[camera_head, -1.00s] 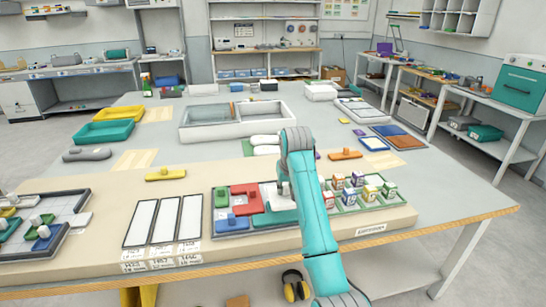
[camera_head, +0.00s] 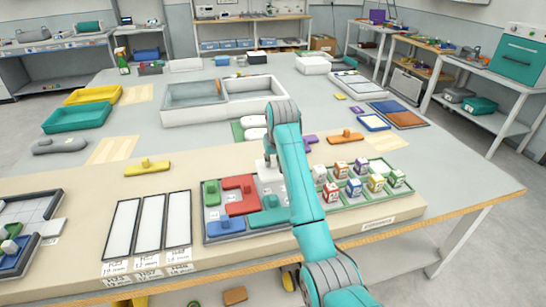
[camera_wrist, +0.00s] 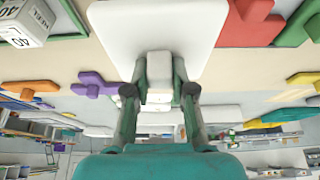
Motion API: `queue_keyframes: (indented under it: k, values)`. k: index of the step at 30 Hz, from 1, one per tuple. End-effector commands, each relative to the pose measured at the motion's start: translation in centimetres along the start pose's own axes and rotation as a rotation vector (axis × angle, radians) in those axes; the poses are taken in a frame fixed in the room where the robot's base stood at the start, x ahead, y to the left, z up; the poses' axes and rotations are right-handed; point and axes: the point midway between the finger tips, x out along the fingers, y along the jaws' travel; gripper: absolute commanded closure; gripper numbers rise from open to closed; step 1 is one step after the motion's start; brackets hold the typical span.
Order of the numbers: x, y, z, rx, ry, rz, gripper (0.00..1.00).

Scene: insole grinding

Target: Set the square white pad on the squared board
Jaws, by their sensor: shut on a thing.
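The square white pad (camera_wrist: 152,32) fills the top middle of the wrist view, with a pale knob on it. My gripper (camera_wrist: 158,92) is shut on that knob. In the head view my gripper (camera_head: 268,165) is over the back of the tray of coloured pieces, and a small pale part of what it holds shows there. My arm hides much of the pad in that view. The squared board (camera_head: 40,208) lies at the far left of the head view, dark-framed with light squares, partly cut off. Blue and pale pieces sit at its near side.
The tray of coloured pieces (camera_head: 205,226) holds red, green, blue and teal pieces. Small boxes (camera_head: 358,187) stand in a green tray to its right. Three white framed panels (camera_head: 150,222) and a yellow knobbed piece (camera_head: 147,168) lie between the tray and the squared board.

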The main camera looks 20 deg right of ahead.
Motion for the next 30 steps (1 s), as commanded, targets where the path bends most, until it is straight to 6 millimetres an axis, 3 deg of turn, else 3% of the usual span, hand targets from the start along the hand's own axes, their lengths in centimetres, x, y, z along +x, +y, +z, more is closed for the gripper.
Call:
queue_keyframes:
  k: [30]
  values:
    - [4.2,0.0,1.8,0.0,-0.001,0.0,1.0]
